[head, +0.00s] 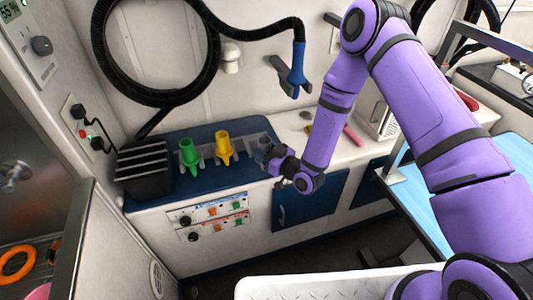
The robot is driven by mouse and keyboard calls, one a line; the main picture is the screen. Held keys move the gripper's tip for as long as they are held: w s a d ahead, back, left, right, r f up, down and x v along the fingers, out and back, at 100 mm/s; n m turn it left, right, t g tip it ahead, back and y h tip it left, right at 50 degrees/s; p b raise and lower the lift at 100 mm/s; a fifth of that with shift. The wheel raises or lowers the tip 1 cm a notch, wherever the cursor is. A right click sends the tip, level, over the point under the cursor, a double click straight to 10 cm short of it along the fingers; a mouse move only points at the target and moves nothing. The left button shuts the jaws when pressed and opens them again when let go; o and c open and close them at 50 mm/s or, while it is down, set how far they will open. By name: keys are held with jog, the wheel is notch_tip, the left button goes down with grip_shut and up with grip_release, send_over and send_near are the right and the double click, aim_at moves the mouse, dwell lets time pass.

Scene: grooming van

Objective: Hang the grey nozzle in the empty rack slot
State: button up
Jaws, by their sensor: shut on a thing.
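The rack (239,151) is a grey strip on the blue mat at the back of the counter. A green nozzle (190,154) and a yellow nozzle (223,149) stand upright in it, side by side. My gripper (270,163) is at the right end of the rack, right of the yellow nozzle. It is shut on the grey nozzle (264,145), which is dark, small and partly hidden by the gripper. I cannot tell whether the grey nozzle touches the rack or sits in a slot.
A black slotted box (144,169) stands left of the green nozzle. A black hose (155,88) hangs on the wall above, its blue end (297,68) pointing down. A pink-handled tool (352,135) lies on the white counter to the right. A blue table (430,203) stands at the right.

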jog(key=shift+w+a+f, duration=0.1)
jog(key=shift+w+a, duration=0.1)
jog(key=shift+w, duration=0.4)
jog(key=shift+w+a+f, duration=0.1)
jog(key=shift+w+a, duration=0.05)
jog(key=shift+w, duration=0.4)
jog(key=w+a, duration=0.2)
jog(key=w, duration=0.4)
jog(key=shift+w, duration=0.35)
